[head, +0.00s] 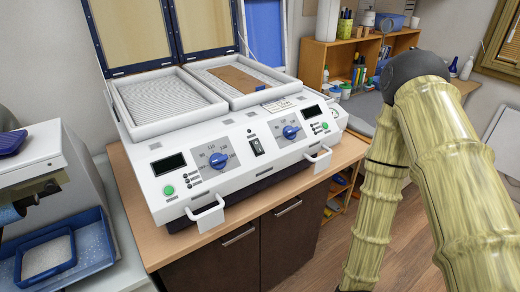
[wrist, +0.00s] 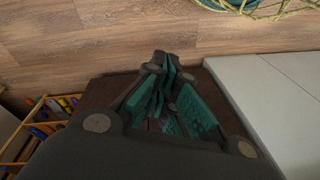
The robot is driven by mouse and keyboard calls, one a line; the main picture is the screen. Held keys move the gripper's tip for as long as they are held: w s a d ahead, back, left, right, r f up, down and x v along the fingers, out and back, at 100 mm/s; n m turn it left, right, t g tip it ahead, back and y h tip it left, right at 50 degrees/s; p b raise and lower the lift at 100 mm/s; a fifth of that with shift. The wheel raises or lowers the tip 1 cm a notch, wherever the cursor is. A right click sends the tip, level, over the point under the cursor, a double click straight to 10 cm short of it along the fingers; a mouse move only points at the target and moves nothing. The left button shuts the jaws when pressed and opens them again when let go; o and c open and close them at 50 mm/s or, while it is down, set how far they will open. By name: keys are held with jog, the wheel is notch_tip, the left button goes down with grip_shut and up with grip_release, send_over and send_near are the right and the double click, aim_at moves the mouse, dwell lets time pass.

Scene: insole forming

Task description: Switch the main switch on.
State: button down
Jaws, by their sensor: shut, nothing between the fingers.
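The white forming machine (head: 195,150) stands on a wooden-topped cabinet in the head view. Its main switch (head: 257,146) is a black rocker in the middle of the sloped front panel, between two blue dials. Whether it is on or off is too small to tell. My gripper (wrist: 168,88) shows only in the wrist view, with its teal-padded fingers shut and nothing between them. In the head view my arm hangs at the right, well apart from the panel, and the gripper is out of that frame. The switch is not in the wrist view.
The left blue dial (head: 218,161), the right blue dial (head: 290,132) and green buttons flank the switch. Two white handles (head: 207,214) stick out at the front. A brown sheet (head: 240,79) lies in the right tray. A shelf (head: 340,62) stands behind. Floor (wrist: 40,50) shows beyond my gripper.

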jog(key=w+a+r+n+t+y+b, duration=0.1)
jog(key=w+a+r+n, duration=0.2)
jog(key=w+r, duration=0.3)
jog(key=w+a+r+n+y, duration=0.1)
jog(key=w+a+r+n, duration=0.3)
jog(key=w, duration=0.3)
jog(key=n+t+b, duration=0.3)
jog(key=n+t, duration=0.1)
jog(key=n, duration=1.1)
send_near(258, 147)
jog(key=s+f+v, duration=0.1)
jog(key=v, duration=0.6)
jog(key=shift+s+d+r+y, duration=0.1)
jog(key=shift+s+d+y, duration=0.05)
jog(key=shift+y, duration=0.15)
jog(key=shift+p, duration=0.3)
jog(key=p+x, duration=0.3)
jog(key=x, duration=1.1)
